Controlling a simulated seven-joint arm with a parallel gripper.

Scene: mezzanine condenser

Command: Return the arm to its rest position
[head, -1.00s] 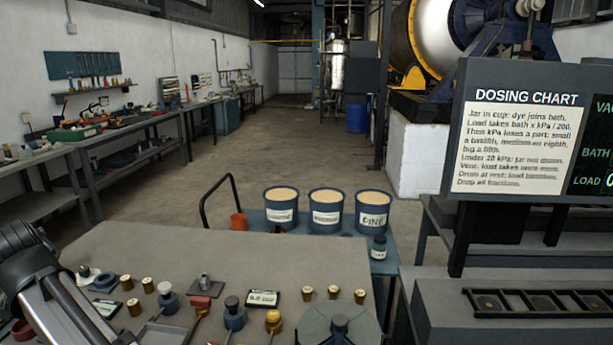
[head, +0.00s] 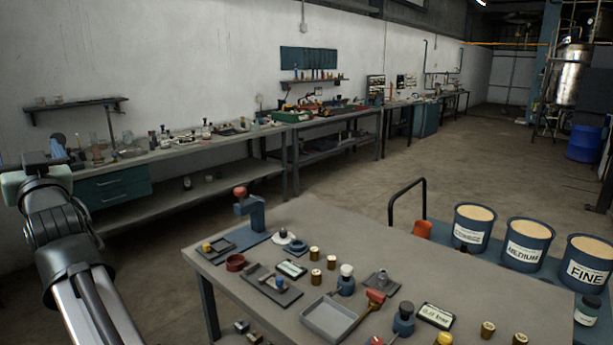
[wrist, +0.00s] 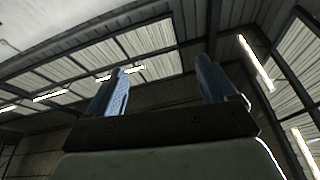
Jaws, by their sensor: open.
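My gripper (wrist: 160,92) shows in the wrist view with its two blue-grey fingers apart and nothing between them. It points up towards the roof panels and lights. In the head view my arm rises along the left edge, and the gripper end is partly visible at its top, left of the near table (head: 355,240) and apart from it. The fingertips are not clear in the head view.
The near table holds a grey tray (head: 328,318), a blue press-like stand (head: 252,215), small brass cylinders and stoppered bottles. A trolley behind carries buckets, one marked FINE (head: 587,262). Workbenches (head: 170,152) line the left wall. Open floor lies between.

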